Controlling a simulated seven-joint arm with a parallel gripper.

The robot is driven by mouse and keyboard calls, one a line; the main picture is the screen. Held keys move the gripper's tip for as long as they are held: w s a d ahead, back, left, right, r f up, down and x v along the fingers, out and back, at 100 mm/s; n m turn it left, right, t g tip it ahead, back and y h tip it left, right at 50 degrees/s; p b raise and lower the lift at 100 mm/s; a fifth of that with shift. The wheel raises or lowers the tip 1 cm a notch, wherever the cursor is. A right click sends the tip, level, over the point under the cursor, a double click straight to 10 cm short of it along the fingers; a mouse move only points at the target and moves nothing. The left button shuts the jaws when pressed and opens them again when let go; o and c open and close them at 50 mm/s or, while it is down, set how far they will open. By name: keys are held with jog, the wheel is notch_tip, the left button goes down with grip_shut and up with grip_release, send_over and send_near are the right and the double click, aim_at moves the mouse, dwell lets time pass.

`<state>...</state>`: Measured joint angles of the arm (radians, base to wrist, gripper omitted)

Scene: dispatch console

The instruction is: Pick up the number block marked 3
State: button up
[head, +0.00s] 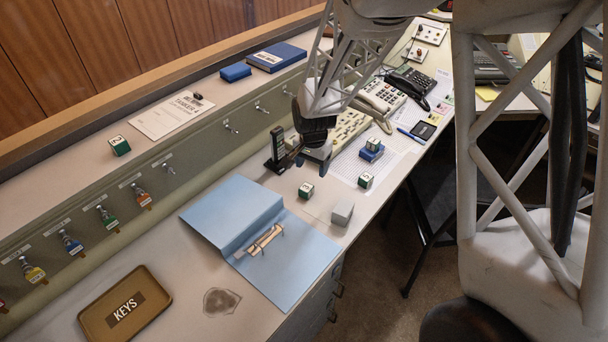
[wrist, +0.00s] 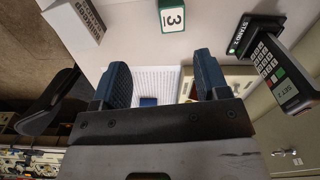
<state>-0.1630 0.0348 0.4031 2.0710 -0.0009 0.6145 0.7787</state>
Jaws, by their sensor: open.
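The number block marked 3 (wrist: 172,16) is a green and white cube at the top of the wrist view, its 3 facing the camera. In the head view the block (head: 306,190) stands on the desk just right of the blue folder, its mark small there. My gripper (head: 312,162) is above the desk, a little behind the block. In the wrist view my gripper (wrist: 162,75) has its two blue fingers spread apart with nothing between them. The block lies beyond the fingertips, not between them.
A handset in a stand (head: 278,150) is close left of my gripper. A grey box (head: 342,212) is near the block at the desk edge. Other number blocks (head: 366,181) (head: 373,140) (head: 120,146) stand apart. The open blue folder (head: 240,215) lies left.

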aim_at(306, 187)
jog(key=shift+m, duration=0.3)
jog(key=shift+w+a+f, duration=0.2)
jog(key=shift+w+f, duration=0.05)
jog(key=shift+f, duration=0.35)
jog(key=shift+w+a+f, duration=0.2)
jog(key=shift+w+f, duration=0.05)
jog(key=shift+f, duration=0.4)
jog(key=shift+w+a+f, duration=0.2)
jog(key=shift+w+f, duration=0.05)
jog(key=shift+f, duration=0.35)
jog(key=shift+f, duration=1.25)
jog(key=shift+f, duration=0.15)
jog(key=shift+s+a+f, duration=0.1)
jog(key=shift+f, duration=2.4)
jog(key=c, duration=1)
